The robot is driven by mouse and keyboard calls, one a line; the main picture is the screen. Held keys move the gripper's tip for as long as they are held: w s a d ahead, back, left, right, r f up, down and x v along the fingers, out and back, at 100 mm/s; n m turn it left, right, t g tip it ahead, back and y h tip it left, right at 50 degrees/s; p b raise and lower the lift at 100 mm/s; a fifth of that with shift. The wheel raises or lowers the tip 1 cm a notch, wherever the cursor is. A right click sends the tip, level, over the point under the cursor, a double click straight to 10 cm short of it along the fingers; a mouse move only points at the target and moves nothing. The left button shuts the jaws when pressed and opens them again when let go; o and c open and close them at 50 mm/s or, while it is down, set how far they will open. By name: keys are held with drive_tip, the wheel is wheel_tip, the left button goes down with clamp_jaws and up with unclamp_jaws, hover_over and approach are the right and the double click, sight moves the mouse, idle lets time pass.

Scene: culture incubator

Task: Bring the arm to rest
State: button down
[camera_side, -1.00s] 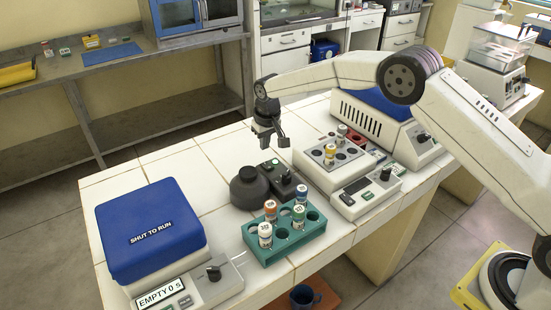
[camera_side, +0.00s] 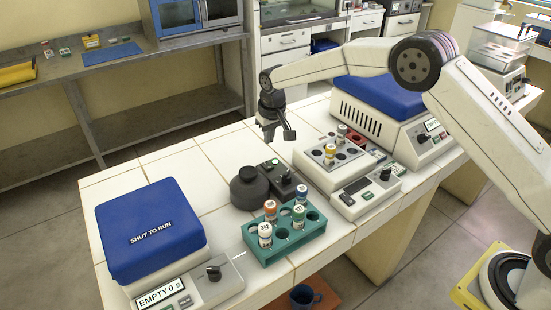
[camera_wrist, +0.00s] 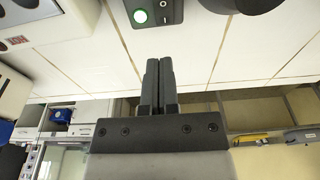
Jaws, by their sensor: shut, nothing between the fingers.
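My gripper (camera_side: 276,134) hangs above the white tiled bench (camera_side: 170,155), behind the black round device and left of the grey heating block. In the wrist view its two black fingers (camera_wrist: 158,66) lie together, shut with nothing between them. My arm reaches in from the right, its elbow raised high above the right-hand blue-lidded machine. The gripper touches no object that I can see.
A teal rack (camera_side: 262,251) holds several capped vials. A closed blue-lidded incubator (camera_side: 151,228) reads "EMPTY 0 s". A grey block (camera_side: 320,170) holds vials. A second blue-lidded machine (camera_side: 380,95) stands behind it. A black round device (camera_side: 249,188) stands mid-bench. Bench at left is clear.

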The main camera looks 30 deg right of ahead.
drive_tip(key=s+d+r, duration=0.1)
drive_tip(key=s+d, duration=0.1)
drive_tip(key=s, duration=0.9)
drive_tip(key=s+d+r, duration=0.1)
drive_tip(key=s+d, duration=0.2)
drive_tip(key=s, duration=0.8)
drive_tip(key=s+d+r, duration=0.1)
drive_tip(key=s+d, duration=0.2)
drive_tip(key=s, duration=0.8)
drive_tip(key=shift+s+d+r+t, duration=0.15)
drive_tip(key=shift+s+d+t, duration=0.05)
drive_tip(key=shift+t, duration=0.2)
